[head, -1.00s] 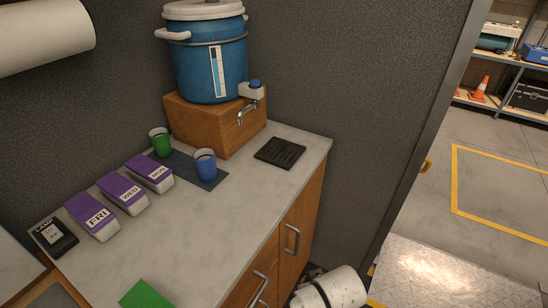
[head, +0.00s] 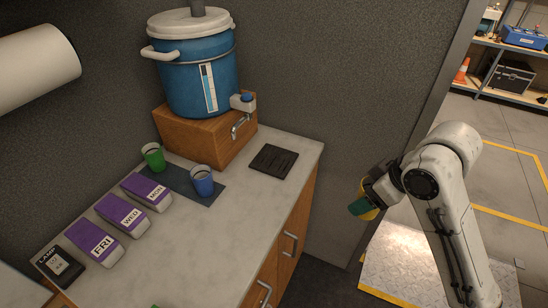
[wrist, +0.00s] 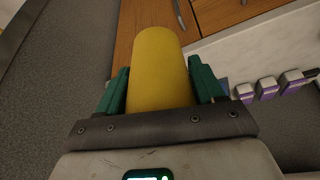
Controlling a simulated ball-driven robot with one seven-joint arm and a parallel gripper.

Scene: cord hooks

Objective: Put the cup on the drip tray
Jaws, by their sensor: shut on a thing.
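My gripper (wrist: 158,72) is shut on a yellow cup (wrist: 160,58), which sits between the green fingers in the wrist view. In the head view my gripper (head: 362,205) is at the right, in the air beyond the counter's right edge. Only a little yellow shows there, and the cup looks tilted. The drip tray (head: 273,161) is a flat black slotted plate on the counter, below and right of the dispenser's tap. It is empty. My gripper is right of the tray and apart from it.
A green cup (head: 153,158) and a blue cup (head: 202,182) stand on a dark mat (head: 180,179) left of the tray. A blue dispenser (head: 190,75) with a tap (head: 240,122) stands on a wooden block (head: 195,140). Purple boxes (head: 120,215) line the left. The front counter is clear.

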